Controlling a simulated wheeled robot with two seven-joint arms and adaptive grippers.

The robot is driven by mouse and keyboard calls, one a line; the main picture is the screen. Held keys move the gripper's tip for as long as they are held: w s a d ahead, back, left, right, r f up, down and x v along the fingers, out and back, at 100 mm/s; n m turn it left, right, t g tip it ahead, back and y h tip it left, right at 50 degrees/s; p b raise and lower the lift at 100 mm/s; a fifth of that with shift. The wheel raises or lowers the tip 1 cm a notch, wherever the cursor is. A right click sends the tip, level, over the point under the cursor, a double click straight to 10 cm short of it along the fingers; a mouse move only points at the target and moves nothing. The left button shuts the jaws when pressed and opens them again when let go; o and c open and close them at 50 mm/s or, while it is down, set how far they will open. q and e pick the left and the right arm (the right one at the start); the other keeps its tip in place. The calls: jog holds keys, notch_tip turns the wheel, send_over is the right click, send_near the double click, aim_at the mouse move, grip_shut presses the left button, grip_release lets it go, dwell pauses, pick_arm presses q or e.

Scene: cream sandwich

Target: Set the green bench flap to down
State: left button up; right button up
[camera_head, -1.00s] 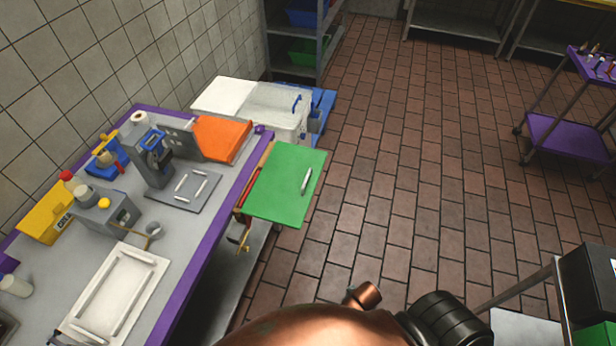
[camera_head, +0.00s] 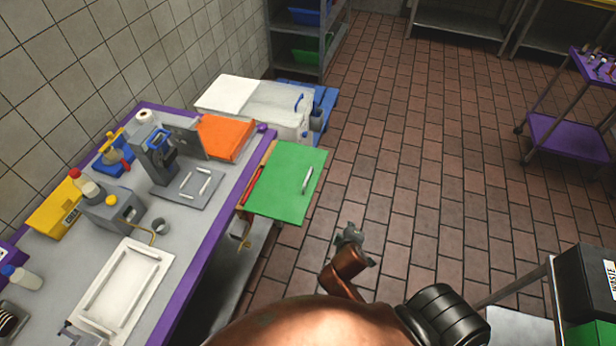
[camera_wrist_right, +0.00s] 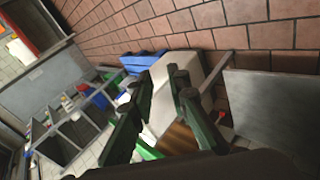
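The green bench flap (camera_head: 285,180) juts out from the right edge of the purple-edged bench (camera_head: 180,275) and looks roughly level with its top. A pale handle (camera_head: 307,180) lies across its right part. A grey gripper (camera_head: 352,236) on a copper-coloured arm is over the floor, below and right of the flap, apart from it. I cannot tell from this view which arm it belongs to or how far its fingers are spread. In the right wrist view my right gripper (camera_wrist_right: 155,105) has its two dark fingers spread with nothing held between them.
An orange board (camera_head: 223,137), a white tray (camera_head: 118,290) and several tools crowd the bench. A white chest (camera_head: 270,105) stands beyond the flap. A black bin (camera_head: 590,285) is at lower right. The tiled floor (camera_head: 420,190) right of the flap is clear.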

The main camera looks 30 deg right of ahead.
jog(key=w+a+r+n+t+h, duration=0.1)
jog(key=w+r+n+t+h, duration=0.1)
jog(key=w+r+n, duration=0.35)
jog(key=n+t, duration=0.4)
jog(key=n, duration=0.2)
send_near(308, 176)
jog(key=shift+w+d+f+m, duration=0.15)
jog(key=shift+w+d+f, duration=0.2)
jog(key=shift+w, duration=0.15)
jog(key=shift+w+d+f+m, duration=0.1)
jog(key=shift+w+d+f, duration=0.15)
jog(key=shift+w+f, duration=0.15)
jog(key=shift+w+r, duration=0.15)
jog(key=shift+w, duration=0.2)
jog(key=x, duration=0.7)
jog(key=shift+d, duration=0.1)
jog(key=shift+c, duration=0.5)
grip_shut()
